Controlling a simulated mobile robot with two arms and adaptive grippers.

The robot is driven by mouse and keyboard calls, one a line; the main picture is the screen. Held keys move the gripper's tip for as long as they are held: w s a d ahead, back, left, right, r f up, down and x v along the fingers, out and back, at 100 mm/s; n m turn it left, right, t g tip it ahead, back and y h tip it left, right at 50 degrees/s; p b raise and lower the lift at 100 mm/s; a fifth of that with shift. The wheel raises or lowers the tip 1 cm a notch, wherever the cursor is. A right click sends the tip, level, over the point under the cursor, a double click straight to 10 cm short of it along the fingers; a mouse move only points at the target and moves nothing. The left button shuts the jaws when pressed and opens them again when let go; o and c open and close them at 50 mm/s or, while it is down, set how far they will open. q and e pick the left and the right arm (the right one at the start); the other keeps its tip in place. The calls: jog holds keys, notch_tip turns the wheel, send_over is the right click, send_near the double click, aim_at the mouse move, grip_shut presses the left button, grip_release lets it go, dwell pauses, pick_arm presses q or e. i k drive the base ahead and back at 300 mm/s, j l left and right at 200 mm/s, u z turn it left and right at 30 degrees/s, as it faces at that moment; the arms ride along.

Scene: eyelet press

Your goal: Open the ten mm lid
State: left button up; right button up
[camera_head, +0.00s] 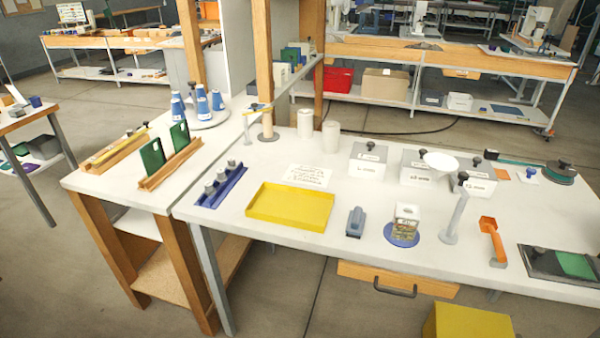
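Three white boxes with grey lids and dark knobs stand in a row at the back of the white table. They are the left box (366,169), the middle box (415,179) and the right box (480,188). Each has a small "mm" label, but the numbers are too small to read surely, so I cannot tell which is the ten mm one. The left lid (369,152) lies on its box. Neither gripper is in view.
A grey post (454,218) rises in front of the middle and right boxes. A stapler-like tool (356,222), a round blue stand (402,236), an orange tool (492,241) and a yellow tray (290,206) line the front. White cylinders (331,137) stand left of the boxes.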

aim_at(411, 159)
jog(key=i+z, duration=0.35)
jog(key=i+j+z, duration=0.4)
jog(key=z, duration=0.25)
jog(key=i, duration=0.1)
